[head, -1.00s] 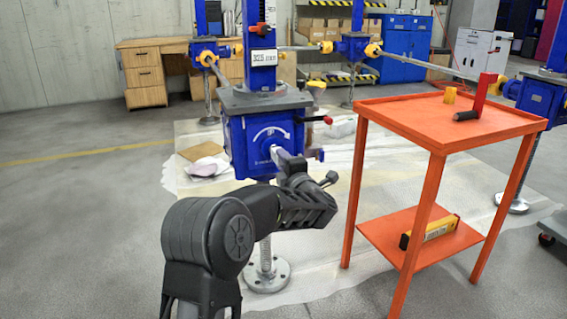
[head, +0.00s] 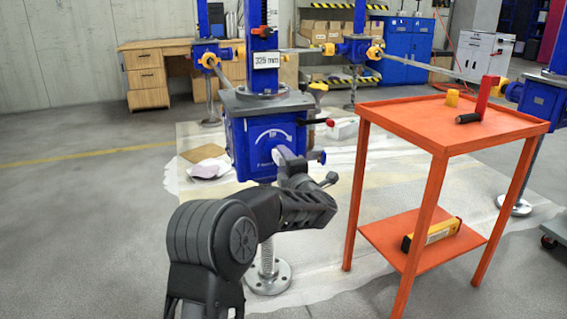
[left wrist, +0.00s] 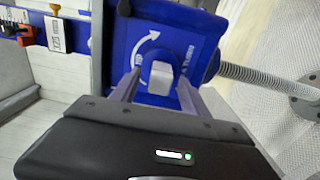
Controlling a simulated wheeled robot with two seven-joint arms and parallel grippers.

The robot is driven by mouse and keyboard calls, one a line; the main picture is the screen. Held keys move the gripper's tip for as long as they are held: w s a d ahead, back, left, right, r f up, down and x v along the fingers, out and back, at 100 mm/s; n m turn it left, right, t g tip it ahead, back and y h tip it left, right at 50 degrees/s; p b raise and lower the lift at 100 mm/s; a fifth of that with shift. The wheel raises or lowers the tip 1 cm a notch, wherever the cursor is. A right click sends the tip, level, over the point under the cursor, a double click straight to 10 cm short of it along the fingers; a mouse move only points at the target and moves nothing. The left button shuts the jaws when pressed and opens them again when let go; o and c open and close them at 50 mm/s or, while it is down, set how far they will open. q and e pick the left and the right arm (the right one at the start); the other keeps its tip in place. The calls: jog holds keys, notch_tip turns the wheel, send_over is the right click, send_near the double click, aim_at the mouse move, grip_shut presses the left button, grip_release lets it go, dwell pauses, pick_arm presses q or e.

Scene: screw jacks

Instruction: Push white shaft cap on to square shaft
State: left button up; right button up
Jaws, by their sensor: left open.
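The blue screw jack (head: 268,135) stands in the middle of the head view, with a white curved arrow on its front. In the left wrist view, a pale, whitish square-ended piece (left wrist: 161,76) sticks out of the jack's blue face (left wrist: 190,45). I cannot tell whether this is the white cap, the bare square shaft, or one on the other. My left gripper (head: 284,157) is at the jack's front. In the left wrist view its open fingers (left wrist: 160,88) lie on either side of the pale piece, with gaps visible. My right gripper is out of view.
An orange table (head: 400,110) stands close on the right, with a yellow cup-like part (head: 452,98) and a red crank (head: 482,100) with a black grip on top. A yellow box-like tool (head: 432,234) lies on its lower shelf. Open floor lies left.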

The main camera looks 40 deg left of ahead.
pick_arm(q)
jog(key=p+v, duration=0.2)
jog(key=v, duration=0.5)
jog(key=shift+s+d, duration=0.2)
jog(key=shift+d, duration=0.15)
dwell(0.6)
